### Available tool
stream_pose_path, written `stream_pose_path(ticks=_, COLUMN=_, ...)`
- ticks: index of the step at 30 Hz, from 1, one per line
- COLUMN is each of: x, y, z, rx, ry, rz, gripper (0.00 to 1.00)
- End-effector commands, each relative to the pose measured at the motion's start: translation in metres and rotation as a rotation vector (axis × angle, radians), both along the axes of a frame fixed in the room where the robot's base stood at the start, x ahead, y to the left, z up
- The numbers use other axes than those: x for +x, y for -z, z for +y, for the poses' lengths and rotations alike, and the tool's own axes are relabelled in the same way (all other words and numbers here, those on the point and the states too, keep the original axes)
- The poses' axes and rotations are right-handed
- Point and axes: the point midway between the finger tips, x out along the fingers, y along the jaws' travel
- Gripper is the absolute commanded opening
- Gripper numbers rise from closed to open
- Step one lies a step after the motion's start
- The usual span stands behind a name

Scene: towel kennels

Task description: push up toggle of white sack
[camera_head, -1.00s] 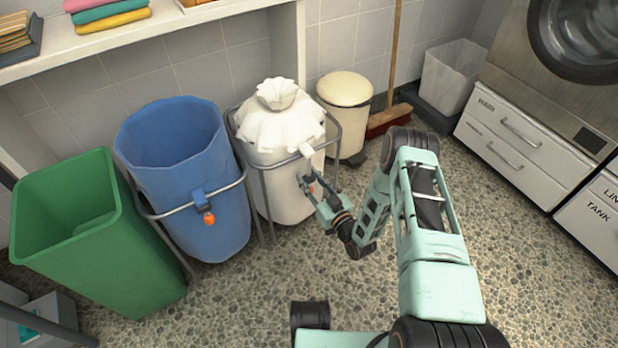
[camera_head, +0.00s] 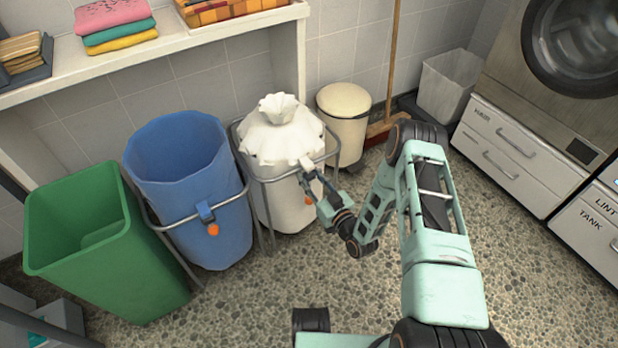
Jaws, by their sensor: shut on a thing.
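The white sack (camera_head: 285,208) hangs in a metal frame, its gathered top (camera_head: 280,135) drawn together into a ruffled neck. A small white toggle (camera_head: 307,163) sits at its front right edge by the frame's rim. An orange knob (camera_head: 309,200) shows lower down, beside my fingers. My gripper (camera_head: 307,178) is at the sack's front right, just below the toggle's visible top. It is shut on what appears to be the toggle; the fingers hide part of it, so the exact contact is unclear.
Left of the white sack stand an open blue sack (camera_head: 180,165) with its own blue toggle (camera_head: 206,211) and a green bin (camera_head: 110,268). A cream pedal bin (camera_head: 344,102) and a broom (camera_head: 388,120) stand behind right. Pebbled floor (camera_head: 250,295) is clear in front.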

Motion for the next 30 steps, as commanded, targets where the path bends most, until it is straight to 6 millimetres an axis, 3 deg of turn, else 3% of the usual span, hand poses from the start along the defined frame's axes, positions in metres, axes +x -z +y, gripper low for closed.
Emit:
stream_pose_path(ticks=3, x=0.0006, y=-0.0129, z=0.0, rx=0.002, ry=0.001, rz=-0.002, gripper=0.0)
stream_pose_path(ticks=13, x=0.0006, y=-0.013, z=0.0002, rx=0.002, ry=0.001, rz=-0.002, gripper=0.0)
stream_pose_path(ticks=14, x=0.0006, y=-0.013, z=0.0002, rx=0.002, ry=0.001, rz=-0.002, gripper=0.29)
stream_pose_path(ticks=18, x=0.0005, y=-0.0128, z=0.0002, rx=0.001, ry=0.001, rz=-0.002, gripper=0.44)
stream_pose_path(ticks=30, x=-0.004, y=-0.0118, z=-0.0028, rx=0.0, ry=0.0, rz=0.0, gripper=0.46)
